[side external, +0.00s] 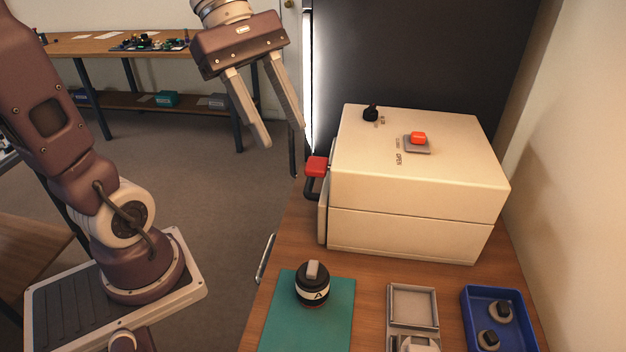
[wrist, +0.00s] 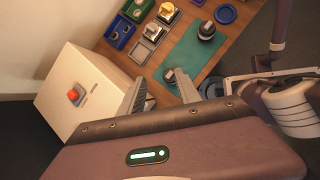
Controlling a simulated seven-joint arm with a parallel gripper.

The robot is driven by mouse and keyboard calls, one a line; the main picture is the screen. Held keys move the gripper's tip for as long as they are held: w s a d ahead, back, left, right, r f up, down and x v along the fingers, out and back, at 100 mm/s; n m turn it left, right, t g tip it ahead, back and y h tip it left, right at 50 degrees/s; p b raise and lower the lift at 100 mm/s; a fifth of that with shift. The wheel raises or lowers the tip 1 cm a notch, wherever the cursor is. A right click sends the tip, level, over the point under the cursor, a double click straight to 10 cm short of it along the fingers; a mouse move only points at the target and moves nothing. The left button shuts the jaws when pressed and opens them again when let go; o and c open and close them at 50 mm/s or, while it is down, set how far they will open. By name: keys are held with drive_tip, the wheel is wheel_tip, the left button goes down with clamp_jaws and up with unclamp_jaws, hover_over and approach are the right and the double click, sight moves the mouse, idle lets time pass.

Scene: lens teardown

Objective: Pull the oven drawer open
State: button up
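The oven (side external: 405,190) is a cream box on the wooden bench, with a red button (side external: 418,138) and a black knob (side external: 370,114) on top. The drawer front (side external: 323,212) shows edge-on at its left side and looks shut against the box. A red-topped handle (side external: 316,167) on a dark bracket sticks out from it. My gripper (side external: 281,135) is open and empty, above and left of the handle, not touching it. The oven (wrist: 92,72) also shows in the wrist view, left of my fingers; I cannot make out the handle there.
On the bench, a teal mat (side external: 283,331) carries a black lens (side external: 312,286) marked A. A grey tray (side external: 413,307) and a blue tray (side external: 530,334) with dark parts stand in front of the oven. A dark panel (side external: 430,55) rises behind it. The space left of the handle is clear.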

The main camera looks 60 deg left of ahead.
drive_tip(key=w+a+n+t+h, duration=0.2)
drive_tip(key=w+a+n+t, duration=0.35)
drive_tip(key=a+n, duration=0.65)
drive_tip(key=w+a+n+t+h, duration=0.35)
drive_tip(key=w+a+n, duration=0.45)
drive_tip(key=n, duration=0.6)
approach(311, 180)
drive_tip(key=w+d, duration=0.1)
drive_tip(key=w, duration=0.1)
drive_tip(key=shift+y, duration=0.35)
drive_tip(key=x, duration=0.3)
drive_tip(key=f+x, duration=0.1)
drive_tip(key=x, duration=0.3)
drive_tip(key=shift+a, duration=0.15)
drive_tip(key=shift+w+d+f, duration=0.15)
drive_tip(key=shift+w+d, duration=0.15)
clamp_jaws()
